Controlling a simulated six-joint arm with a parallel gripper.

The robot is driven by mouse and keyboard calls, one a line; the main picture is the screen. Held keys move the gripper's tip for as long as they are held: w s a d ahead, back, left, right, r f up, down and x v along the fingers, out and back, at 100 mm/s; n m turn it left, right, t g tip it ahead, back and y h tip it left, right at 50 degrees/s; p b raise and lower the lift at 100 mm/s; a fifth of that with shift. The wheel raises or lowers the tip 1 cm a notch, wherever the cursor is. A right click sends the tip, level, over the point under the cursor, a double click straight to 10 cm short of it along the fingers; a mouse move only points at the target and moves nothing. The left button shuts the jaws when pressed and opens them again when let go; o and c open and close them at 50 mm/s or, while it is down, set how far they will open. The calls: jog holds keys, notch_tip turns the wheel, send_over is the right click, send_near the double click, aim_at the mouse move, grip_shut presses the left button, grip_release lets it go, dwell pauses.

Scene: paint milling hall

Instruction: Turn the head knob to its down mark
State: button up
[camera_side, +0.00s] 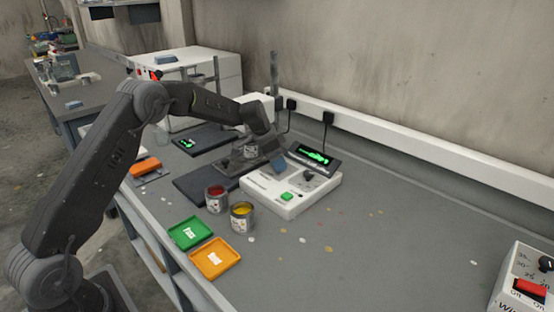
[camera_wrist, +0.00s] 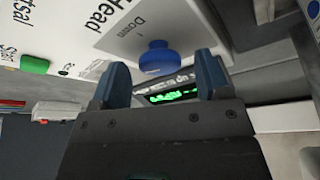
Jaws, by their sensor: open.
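The head knob (camera_wrist: 158,58) is blue and round in the wrist view, on a pale panel printed "Head". The word "Down" is printed beside it. Its pointer direction cannot be made out. My gripper (camera_wrist: 162,66) is open, with one dark blue finger on either side of the knob in the picture. Whether the fingers touch it cannot be told. In the side view my gripper (camera_side: 280,163) is over the back left of the white control box (camera_side: 262,194); a dark knob shows on that box just to its right.
A green button (camera_side: 287,197) is on the box front. A display (camera_side: 318,157) with green digits stands behind it. Paint cans with red (camera_side: 216,200) and yellow (camera_side: 242,217) paint stand left of the box. Green (camera_side: 189,233) and orange (camera_side: 215,260) trays lie in front. The bench at right is mostly clear.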

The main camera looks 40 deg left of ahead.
jog(key=v, duration=1.3)
jog(key=shift+r, duration=0.25)
jog(key=shift+s, duration=0.15)
jog(key=d+n+y, duration=0.5)
jog(key=d+n, duration=0.1)
jog(key=n, duration=0.7)
jog(key=x, duration=1.4)
jog(key=shift+d, duration=0.25)
jog(key=shift+c, duration=0.4)
jog(key=c, duration=0.8)
jog(key=shift+c, duration=0.3)
